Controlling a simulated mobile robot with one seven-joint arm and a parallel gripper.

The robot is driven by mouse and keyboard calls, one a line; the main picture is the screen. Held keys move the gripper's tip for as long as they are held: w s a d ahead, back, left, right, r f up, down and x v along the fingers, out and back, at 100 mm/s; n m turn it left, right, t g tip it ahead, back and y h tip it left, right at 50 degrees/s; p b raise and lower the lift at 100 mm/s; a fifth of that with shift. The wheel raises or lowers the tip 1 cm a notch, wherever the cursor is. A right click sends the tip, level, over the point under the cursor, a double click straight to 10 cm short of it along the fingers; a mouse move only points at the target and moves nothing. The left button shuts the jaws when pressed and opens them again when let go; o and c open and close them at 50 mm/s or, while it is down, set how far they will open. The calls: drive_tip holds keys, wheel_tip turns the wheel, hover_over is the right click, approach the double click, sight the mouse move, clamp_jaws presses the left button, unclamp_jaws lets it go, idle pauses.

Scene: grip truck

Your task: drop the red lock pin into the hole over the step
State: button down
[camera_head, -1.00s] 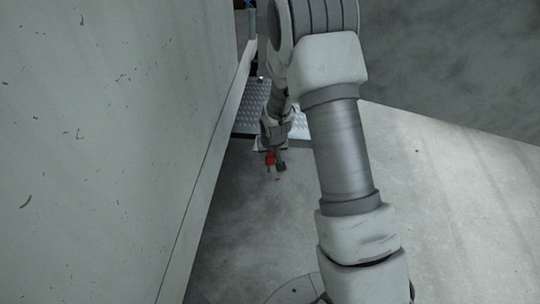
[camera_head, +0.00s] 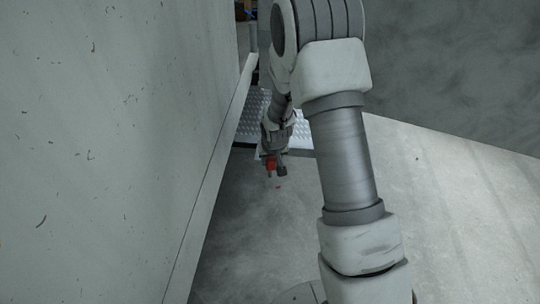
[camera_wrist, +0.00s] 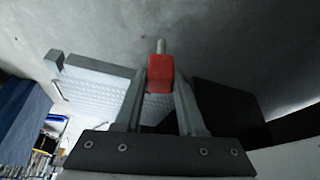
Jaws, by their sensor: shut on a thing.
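The red lock pin (camera_wrist: 160,73) is held between the two fingers of my gripper (camera_wrist: 160,88) in the wrist view. Its grey metal shaft sticks out past the fingertips. In the head view the pin (camera_head: 270,164) is a small red spot at the end of my gripper (camera_head: 275,169), in front of the near edge of the step. The step (camera_head: 246,129) is a metal tread plate beside the truck wall; it also shows in the wrist view (camera_wrist: 100,88), left of the fingers. I cannot make out the hole in either view.
The tall pale truck wall (camera_head: 100,150) fills the left of the head view, close to my gripper. A grey wall (camera_head: 460,70) stands at the upper right. The concrete floor (camera_head: 440,220) is open. A blue surface (camera_wrist: 22,120) shows at the left of the wrist view.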

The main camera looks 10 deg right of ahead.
drive_tip(key=shift+s+r+p, duration=0.2)
drive_tip(key=shift+r+p, duration=0.1)
drive_tip(key=shift+p, duration=0.25)
drive_tip(key=s+r+p, duration=0.9)
drive_tip(key=s+p, duration=0.4)
drive_tip(key=p, duration=0.3)
drive_tip(key=shift+s+d+r+n+p, duration=0.3)
drive_tip(key=shift+s+d+n+p, duration=0.05)
drive_tip(key=shift+n+p, duration=0.05)
